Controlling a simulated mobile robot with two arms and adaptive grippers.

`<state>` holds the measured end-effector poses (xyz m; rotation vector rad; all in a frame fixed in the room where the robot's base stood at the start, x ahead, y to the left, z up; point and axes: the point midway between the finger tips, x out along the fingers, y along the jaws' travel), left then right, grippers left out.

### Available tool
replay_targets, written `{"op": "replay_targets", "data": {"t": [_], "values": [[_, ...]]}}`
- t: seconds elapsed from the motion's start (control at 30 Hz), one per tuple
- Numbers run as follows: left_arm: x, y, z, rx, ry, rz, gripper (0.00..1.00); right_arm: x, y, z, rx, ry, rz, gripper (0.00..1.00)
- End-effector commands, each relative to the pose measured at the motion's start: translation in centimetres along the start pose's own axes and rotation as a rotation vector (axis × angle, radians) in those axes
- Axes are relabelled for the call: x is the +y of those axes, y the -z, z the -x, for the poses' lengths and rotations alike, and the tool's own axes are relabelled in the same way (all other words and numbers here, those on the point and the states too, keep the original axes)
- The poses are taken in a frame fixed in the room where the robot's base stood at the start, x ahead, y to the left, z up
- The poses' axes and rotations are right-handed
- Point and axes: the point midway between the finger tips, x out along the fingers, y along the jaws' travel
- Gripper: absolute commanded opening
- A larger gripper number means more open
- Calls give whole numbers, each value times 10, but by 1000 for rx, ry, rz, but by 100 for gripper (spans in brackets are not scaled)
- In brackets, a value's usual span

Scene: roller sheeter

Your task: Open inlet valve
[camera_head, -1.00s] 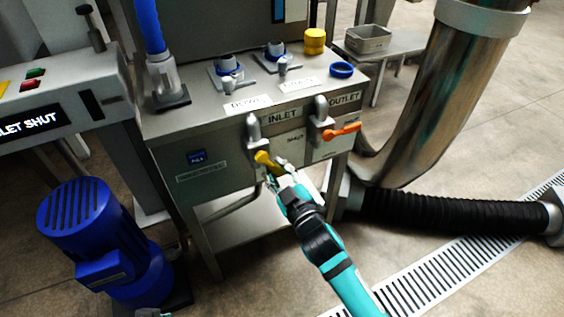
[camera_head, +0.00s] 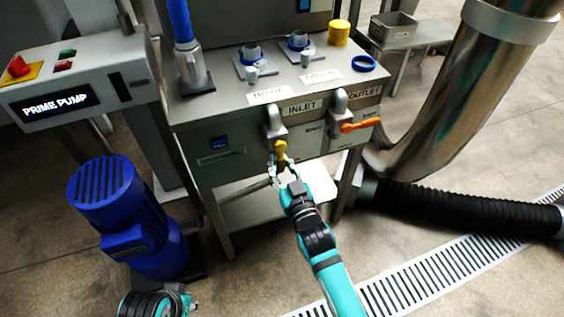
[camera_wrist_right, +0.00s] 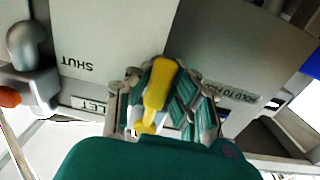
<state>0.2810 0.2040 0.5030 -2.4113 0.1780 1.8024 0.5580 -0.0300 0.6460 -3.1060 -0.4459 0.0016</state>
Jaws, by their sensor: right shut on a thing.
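The inlet valve's yellow handle (camera_head: 281,149) points down from its grey pipe (camera_head: 275,120), below the INLET label (camera_head: 303,106) on the front of the steel cabinet. My right gripper (camera_head: 281,172) is shut on the handle's lower end. In the right wrist view the yellow handle (camera_wrist_right: 157,88) lies between the two fingers of that gripper (camera_wrist_right: 163,112). The display (camera_head: 55,105) on the left reads "PRIME PUMP". My left gripper (camera_head: 165,303) shows only in part at the bottom left edge, and its fingers are not clear.
The orange outlet handle (camera_head: 360,126) sticks out sideways to the right of the inlet valve. A blue motor (camera_head: 120,215) stands on the floor at the left. A black ribbed hose (camera_head: 460,210) and a floor grate (camera_head: 430,270) lie at the right.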

Motion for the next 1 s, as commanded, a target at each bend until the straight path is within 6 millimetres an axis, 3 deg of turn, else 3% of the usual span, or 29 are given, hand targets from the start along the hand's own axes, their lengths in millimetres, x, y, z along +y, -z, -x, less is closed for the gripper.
{"op": "replay_targets", "data": {"t": [0.37, 0.4, 0.6, 0.87, 1.0], "values": [[0, 0, -1, 0, 0, 0, 0, -2, -2, 1, -4, 2, -21, 0], [0, 0, -1, -1, 0, 0, 0, -2, -2, 1, -4, 2, -20, 21], [0, 0, -1, -1, 0, 0, 0, -2, -1, 0, -2, 2, -16, 45], [0, 0, 0, 1, -1, -1, 0, -1, 0, 1, -1, 1, -13, 45], [0, 0, 0, 1, -1, -1, 0, -1, -1, 12, -1, 1, -12, 45]]}}
